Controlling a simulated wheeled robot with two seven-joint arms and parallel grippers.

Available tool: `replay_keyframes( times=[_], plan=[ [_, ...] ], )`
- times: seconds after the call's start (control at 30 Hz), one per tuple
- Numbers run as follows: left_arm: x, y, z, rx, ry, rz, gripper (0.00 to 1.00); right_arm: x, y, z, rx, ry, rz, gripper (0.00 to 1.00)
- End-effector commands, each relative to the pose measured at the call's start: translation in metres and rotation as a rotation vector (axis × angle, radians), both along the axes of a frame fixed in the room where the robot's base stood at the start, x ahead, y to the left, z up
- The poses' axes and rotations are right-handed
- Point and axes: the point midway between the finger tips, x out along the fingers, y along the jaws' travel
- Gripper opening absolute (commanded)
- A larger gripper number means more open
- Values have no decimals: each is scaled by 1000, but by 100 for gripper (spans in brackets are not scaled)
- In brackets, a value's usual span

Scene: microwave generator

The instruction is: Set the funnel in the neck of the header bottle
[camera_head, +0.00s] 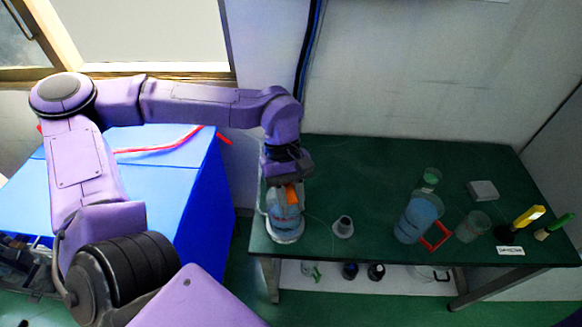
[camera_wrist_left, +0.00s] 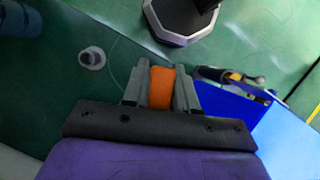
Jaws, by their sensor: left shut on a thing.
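My left gripper (camera_head: 288,180) is at the left end of the green table, shut on an orange piece (camera_head: 291,194). The orange piece also shows between the fingers in the left wrist view (camera_wrist_left: 161,88). A pale blue bottle (camera_head: 284,216) with a whitish base is directly below the gripper in the head view. Its top is hidden, and I cannot tell whether the orange piece belongs to it. A small grey cone-shaped piece, apparently the funnel (camera_head: 343,227), stands on the table right of the bottle. It also shows in the left wrist view (camera_wrist_left: 92,57), apart from the gripper.
On the green table (camera_head: 370,180), a blue-filled container (camera_head: 418,217), a red frame (camera_head: 436,236), clear beakers (camera_head: 472,226), a pale box (camera_head: 482,190) and yellow- and green-handled tools stand to the right. A blue bench (camera_head: 190,185) is at left. Small bottles sit underneath.

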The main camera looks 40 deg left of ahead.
Motion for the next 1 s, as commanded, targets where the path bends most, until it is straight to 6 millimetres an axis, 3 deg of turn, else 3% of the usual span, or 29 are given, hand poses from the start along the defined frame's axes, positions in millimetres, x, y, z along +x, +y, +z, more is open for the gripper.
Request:
replay_keyframes(
  times=[0.13,0.17,0.2,0.23,0.57,1.0],
  plan=[
    [0,0,-4,0,0,0,0,0,0,-2,0,0,0,43],
    [0,0,-3,0,0,0,37,0,0,-1,0,0,0,43],
    [0,0,-3,0,0,0,50,0,0,-1,0,0,0,43],
    [0,0,-3,0,0,0,57,0,0,-1,0,0,0,43],
    [2,2,0,0,-1,0,57,0,0,-2,0,0,0,43],
    [25,33,81,1,-2,0,57,0,0,-11,0,0,0,43]
  ],
)
